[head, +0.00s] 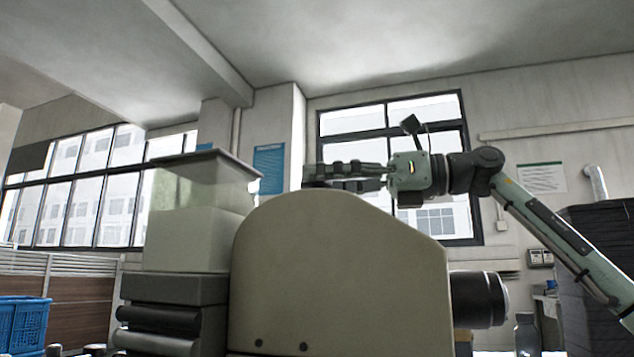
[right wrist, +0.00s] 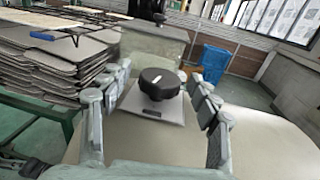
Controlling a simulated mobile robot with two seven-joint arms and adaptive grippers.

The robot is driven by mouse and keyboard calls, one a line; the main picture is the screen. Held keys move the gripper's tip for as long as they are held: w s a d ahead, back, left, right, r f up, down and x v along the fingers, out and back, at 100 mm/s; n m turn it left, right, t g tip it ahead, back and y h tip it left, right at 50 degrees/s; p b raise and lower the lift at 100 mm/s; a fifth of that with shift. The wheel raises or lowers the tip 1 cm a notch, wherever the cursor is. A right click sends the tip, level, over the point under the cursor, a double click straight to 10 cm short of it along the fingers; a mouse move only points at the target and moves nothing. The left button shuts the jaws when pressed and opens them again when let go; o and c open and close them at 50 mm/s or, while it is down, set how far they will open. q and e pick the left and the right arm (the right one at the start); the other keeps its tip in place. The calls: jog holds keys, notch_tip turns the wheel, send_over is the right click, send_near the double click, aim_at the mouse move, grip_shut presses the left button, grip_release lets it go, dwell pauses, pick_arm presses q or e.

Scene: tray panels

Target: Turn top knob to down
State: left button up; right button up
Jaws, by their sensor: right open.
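The top knob (right wrist: 160,84) is black and round, with a short white mark on its top face. It sits on a light square plate (right wrist: 150,106) on top of a large beige machine (head: 340,270). My right gripper (head: 318,176) is level just above the top of the machine in the head view. In the right wrist view its open fingers (right wrist: 160,78) stand to the left and right of the knob, with a gap on both sides. In the head view the knob is hard to tell apart from the dark fingers. My left gripper is not in view.
A clear-walled box (head: 200,185) stands on the machine's left part. A dark cylinder (head: 478,299) juts out on its right. Blue crates (head: 22,322) are at far left. Stacked panels (right wrist: 60,55) lie on a rack in the right wrist view.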

jog(key=shift+w+a, duration=0.15)
jog(key=shift+a, duration=0.5)
jog(key=c, duration=1.2)
jog(key=shift+r+n+g+p, duration=0.1)
jog(key=shift+n+g+p, duration=0.3)
jog(key=shift+p, duration=0.65)
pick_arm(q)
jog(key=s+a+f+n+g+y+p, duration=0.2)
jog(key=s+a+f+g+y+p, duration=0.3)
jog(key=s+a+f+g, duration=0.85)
pick_arm(e)
jog(key=shift+r+n+g+b, duration=0.2)
jog(key=shift+n+g+b, duration=0.3)
jog(key=shift+g, duration=0.5)
jog(key=g+p, duration=0.1)
jog(key=n+g+p, duration=0.1)
jog(key=p, duration=0.1)
jog(key=shift+f, duration=0.3)
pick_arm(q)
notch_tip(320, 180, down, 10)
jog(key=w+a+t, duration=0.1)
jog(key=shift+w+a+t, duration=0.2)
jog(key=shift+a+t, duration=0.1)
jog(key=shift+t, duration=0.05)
